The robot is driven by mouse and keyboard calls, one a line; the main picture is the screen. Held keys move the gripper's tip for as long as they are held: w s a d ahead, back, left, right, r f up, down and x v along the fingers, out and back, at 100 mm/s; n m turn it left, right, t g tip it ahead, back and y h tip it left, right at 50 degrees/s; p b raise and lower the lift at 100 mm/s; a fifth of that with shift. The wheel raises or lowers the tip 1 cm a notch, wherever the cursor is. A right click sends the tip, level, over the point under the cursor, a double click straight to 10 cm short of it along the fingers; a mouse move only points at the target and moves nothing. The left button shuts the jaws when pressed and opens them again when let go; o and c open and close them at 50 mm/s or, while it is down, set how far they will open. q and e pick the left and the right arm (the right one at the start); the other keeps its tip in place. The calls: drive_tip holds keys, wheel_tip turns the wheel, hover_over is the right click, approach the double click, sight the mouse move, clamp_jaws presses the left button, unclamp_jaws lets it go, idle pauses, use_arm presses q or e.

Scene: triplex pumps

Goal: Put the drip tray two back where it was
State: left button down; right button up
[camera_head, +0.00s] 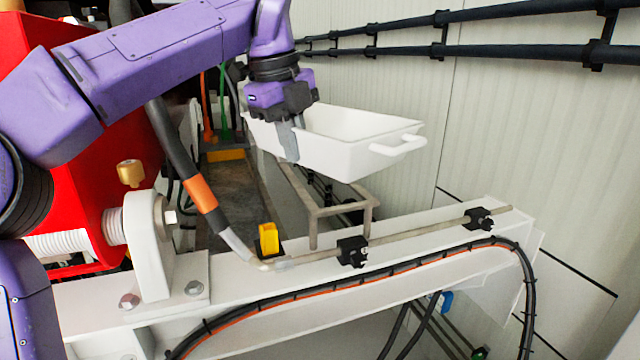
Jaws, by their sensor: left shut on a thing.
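The drip tray two (345,155) is a white rectangular tray with a loop handle on its right end. It hangs in the air in the middle of the head view, slightly tilted. My left gripper (287,140) comes down from above and is shut on the tray's near left wall. Below the tray is a grey metal frame (340,208) with an open top; the tray looks apart from it. The tray hides part of this frame's far end. My right gripper is not in view.
A white beam (420,240) with black clamps, a thin rod and a black cable crosses in front. A red machine housing (85,190) and a hose with an orange band (200,194) stand left. Black pipes (470,30) run along the pale wall behind.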

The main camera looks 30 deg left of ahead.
use_arm(q)
drive_tip(key=w+p, duration=0.1)
drive_tip(key=w+a+p, duration=0.2)
drive_tip(key=p, duration=0.1)
drive_tip(key=shift+w+f, duration=0.35)
drive_tip(key=shift+f, duration=0.05)
drive_tip(key=w+a+f, duration=0.1)
drive_tip(key=w+p, duration=0.1)
drive_tip(key=w+a+f+p, duration=0.1)
drive_tip(key=w, duration=0.1)
drive_tip(key=shift+w+a+f, duration=0.1)
drive_tip(key=shift+a+f, duration=0.2)
drive_tip(key=shift+f, duration=0.05)
drive_tip(key=p, duration=0.2)
approach(304, 195)
drive_tip(key=shift+w+d+f, duration=0.15)
drive_tip(key=shift+d+f, duration=0.35)
drive_tip(key=shift+f, duration=0.15)
drive_tip(key=shift+w+a+f, duration=0.2)
drive_tip(key=shift+w+f, duration=0.15)
drive_tip(key=shift+f, duration=0.25)
drive_tip(key=x, duration=0.3)
drive_tip(key=shift+s+a+f, duration=0.1)
drive_tip(key=shift+a+f, duration=0.05)
drive_tip(key=shift+a, duration=0.1)
drive_tip(key=c, duration=1.3)
unclamp_jaws()
drive_tip(key=shift+d, duration=0.1)
drive_tip(key=shift+o, duration=0.2)
drive_tip(key=shift+f, duration=0.1)
